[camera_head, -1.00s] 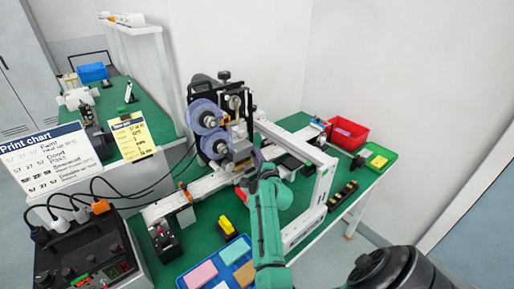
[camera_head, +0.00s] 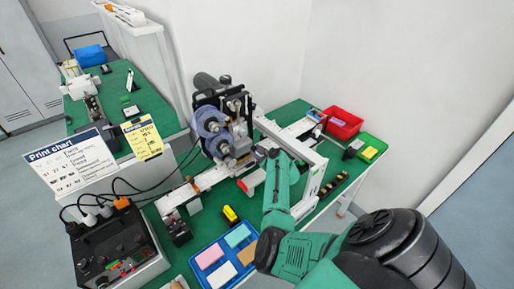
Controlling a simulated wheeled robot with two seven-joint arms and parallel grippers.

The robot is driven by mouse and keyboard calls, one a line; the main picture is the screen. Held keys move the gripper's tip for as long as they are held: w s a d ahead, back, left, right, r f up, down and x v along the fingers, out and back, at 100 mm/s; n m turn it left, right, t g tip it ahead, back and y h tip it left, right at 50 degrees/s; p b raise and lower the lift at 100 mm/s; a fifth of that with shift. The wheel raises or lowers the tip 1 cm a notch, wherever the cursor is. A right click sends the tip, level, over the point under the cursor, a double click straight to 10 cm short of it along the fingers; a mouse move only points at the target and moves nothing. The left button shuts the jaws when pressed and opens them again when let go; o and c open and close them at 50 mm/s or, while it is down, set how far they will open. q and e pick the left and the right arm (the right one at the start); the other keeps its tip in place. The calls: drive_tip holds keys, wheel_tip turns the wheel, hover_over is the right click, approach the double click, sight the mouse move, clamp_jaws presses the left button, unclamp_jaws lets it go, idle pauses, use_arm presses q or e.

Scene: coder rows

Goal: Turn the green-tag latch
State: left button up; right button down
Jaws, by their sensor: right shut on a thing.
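The coder (camera_head: 222,122), a dark machine with purple-blue reels, stands over the white conveyor on the green table. My right arm reaches in from the lower right. Its green wrist is at the coder's lower right, and my right gripper (camera_head: 264,154) is small and partly hidden there. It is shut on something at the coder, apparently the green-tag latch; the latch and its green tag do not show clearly. My left gripper is not in view.
A white frame (camera_head: 312,172) stands close right of my wrist. A blue tray (camera_head: 208,276) with coloured blocks lies in front. A red bin (camera_head: 343,124) and green tray (camera_head: 372,148) sit at the right. A control box (camera_head: 115,245) and print chart (camera_head: 68,160) stand left.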

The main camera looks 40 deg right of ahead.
drive_tip(key=shift+w+d+r+m+y, duration=0.15)
drive_tip(key=shift+r+m+y, duration=0.15)
drive_tip(key=shift+m+y, duration=0.35)
drive_tip(key=shift+m, duration=0.25)
drive_tip(key=c, duration=0.7)
unclamp_jaws()
drive_tip(key=shift+o, duration=0.2)
drive_tip(key=shift+f, duration=0.2)
